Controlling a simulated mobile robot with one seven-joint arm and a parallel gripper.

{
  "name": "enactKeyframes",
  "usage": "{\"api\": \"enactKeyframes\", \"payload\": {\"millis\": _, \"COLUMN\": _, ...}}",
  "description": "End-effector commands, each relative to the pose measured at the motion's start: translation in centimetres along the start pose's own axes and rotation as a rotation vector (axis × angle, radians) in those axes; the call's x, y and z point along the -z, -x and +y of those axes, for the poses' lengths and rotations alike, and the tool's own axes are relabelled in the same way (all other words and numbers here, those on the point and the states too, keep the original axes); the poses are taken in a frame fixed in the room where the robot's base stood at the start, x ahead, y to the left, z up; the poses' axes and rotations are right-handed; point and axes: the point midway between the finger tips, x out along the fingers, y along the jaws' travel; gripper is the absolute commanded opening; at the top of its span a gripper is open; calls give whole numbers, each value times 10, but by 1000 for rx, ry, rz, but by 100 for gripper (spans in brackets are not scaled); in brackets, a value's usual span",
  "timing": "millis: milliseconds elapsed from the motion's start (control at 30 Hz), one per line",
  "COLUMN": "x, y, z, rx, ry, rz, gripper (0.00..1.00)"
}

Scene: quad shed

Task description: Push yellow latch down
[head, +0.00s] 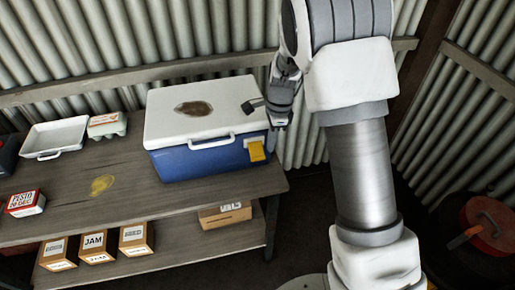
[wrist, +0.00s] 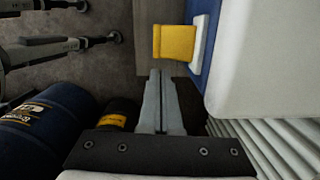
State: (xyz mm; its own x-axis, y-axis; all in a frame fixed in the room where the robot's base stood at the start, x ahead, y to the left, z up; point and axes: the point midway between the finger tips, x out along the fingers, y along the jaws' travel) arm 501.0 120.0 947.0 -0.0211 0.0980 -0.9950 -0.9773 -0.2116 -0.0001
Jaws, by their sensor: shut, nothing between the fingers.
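The yellow latch (head: 257,151) is on the front of a blue cooler (head: 200,162) with a white lid (head: 215,105), near its right corner. The lid lies closed on the cooler. In the wrist view the yellow latch (wrist: 174,42) sticks out from a white mount on the blue wall, just beyond my fingertips. My gripper (wrist: 160,75) is shut and empty, its fingers together, and shows a small gap to the latch in the picture.
The cooler stands on a grey wooden bench (head: 125,180). A white tray (head: 55,137), an egg carton (head: 107,125) and a red-labelled box (head: 25,203) are to the left. A corrugated wall (head: 150,40) stands close behind.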

Motion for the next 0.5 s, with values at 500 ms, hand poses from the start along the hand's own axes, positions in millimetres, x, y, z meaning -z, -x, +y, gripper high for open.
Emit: {"api": "enactKeyframes", "payload": {"millis": 500, "x": -1, "y": 53, "z": -1, "rx": 6, "ry": 1, "rz": -1, "gripper": 0}}
